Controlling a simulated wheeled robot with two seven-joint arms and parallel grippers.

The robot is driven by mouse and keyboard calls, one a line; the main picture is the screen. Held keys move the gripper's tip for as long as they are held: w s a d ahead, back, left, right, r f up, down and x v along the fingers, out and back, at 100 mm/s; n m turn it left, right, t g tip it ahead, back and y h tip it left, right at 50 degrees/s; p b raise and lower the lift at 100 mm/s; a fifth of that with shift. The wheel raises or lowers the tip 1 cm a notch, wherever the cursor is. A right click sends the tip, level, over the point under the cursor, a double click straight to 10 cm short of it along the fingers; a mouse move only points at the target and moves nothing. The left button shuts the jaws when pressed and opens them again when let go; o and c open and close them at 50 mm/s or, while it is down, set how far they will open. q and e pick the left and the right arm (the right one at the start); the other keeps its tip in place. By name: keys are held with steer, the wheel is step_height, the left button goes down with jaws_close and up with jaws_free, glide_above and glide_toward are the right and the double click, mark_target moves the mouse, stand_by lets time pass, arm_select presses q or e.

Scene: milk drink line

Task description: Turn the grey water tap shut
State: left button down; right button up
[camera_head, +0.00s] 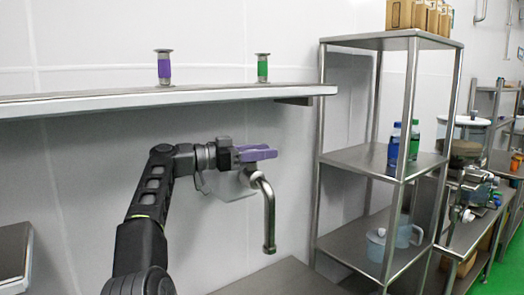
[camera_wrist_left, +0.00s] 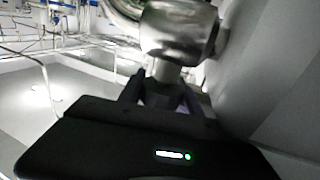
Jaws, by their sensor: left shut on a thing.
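The grey water tap (camera_head: 268,205) is on the white wall below the long shelf, its curved spout hanging down with its open end at the bottom. I see no water stream below it. My left gripper (camera_head: 262,153), with purple fingers, reaches in from the left and is shut at the top of the tap, on its handle, which is mostly hidden by the fingers. In the left wrist view the rounded metal tap body (camera_wrist_left: 178,32) is close ahead, with a narrower neck running down between the fingers (camera_wrist_left: 165,97). My right gripper is not in view.
The wall shelf (camera_head: 160,98) above my arm holds a purple-banded (camera_head: 164,68) and a green-banded (camera_head: 263,68) container. A steel rack (camera_head: 345,158) with bottles and jugs stands to the right. A steel surface (camera_head: 280,278) lies below the spout.

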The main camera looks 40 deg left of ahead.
arm_select(q)
steer(key=c, duration=0.8)
jaws_free()
steer(key=shift+c, duration=0.2)
steer(key=shift+s+a+f, duration=0.1)
steer(key=shift+s+a, duration=0.2)
steer(key=shift+s, duration=0.1)
steer(key=v, duration=0.6)
steer(key=shift+s+a, duration=0.2)
steer(key=shift+s, duration=0.15)
